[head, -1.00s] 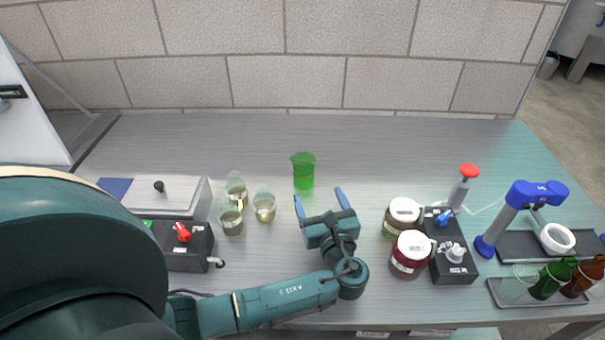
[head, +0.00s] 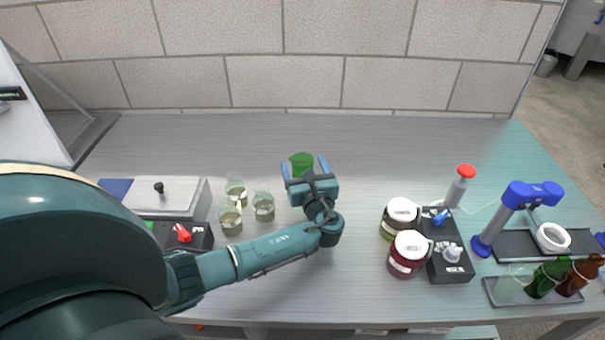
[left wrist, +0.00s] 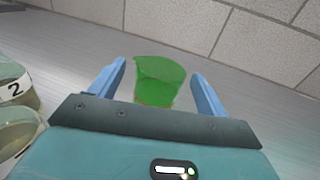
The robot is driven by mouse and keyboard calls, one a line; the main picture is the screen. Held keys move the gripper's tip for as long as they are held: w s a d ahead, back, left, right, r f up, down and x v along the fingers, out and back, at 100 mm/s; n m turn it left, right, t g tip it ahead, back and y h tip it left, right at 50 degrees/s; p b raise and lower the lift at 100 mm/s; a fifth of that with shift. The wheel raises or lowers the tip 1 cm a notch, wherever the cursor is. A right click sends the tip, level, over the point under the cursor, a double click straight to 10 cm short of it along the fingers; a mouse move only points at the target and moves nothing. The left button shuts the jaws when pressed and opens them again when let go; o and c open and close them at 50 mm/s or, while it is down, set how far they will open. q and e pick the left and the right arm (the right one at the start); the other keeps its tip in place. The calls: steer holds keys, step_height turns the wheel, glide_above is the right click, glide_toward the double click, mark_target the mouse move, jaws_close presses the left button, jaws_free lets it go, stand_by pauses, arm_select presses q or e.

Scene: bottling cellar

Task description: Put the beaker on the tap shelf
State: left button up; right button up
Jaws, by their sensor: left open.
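The green beaker (head: 302,160) stands upright on the bench, partly hidden by my left gripper in the head view. My left gripper (head: 304,168) is open, with its blue fingers on either side of the beaker. In the left wrist view the beaker (left wrist: 160,82) shows between the open fingertips (left wrist: 158,78), with gaps on both sides. The blue tap tower (head: 515,205) stands at the right, with a dark shelf or tray (head: 512,246) at its foot. I cannot tell whether this is the tap shelf.
Several clear glasses (head: 231,217) stand left of my left gripper. Two lidded jars (head: 408,254) and a dark control box (head: 447,262) stand to the right. A tray (head: 541,303) with bottles lies at the front right. The bench behind the beaker is clear.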

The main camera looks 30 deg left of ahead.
arm_select(q)
steer(key=c, duration=1.2)
steer(key=shift+o, duration=0.2)
steer(key=shift+r, duration=0.1)
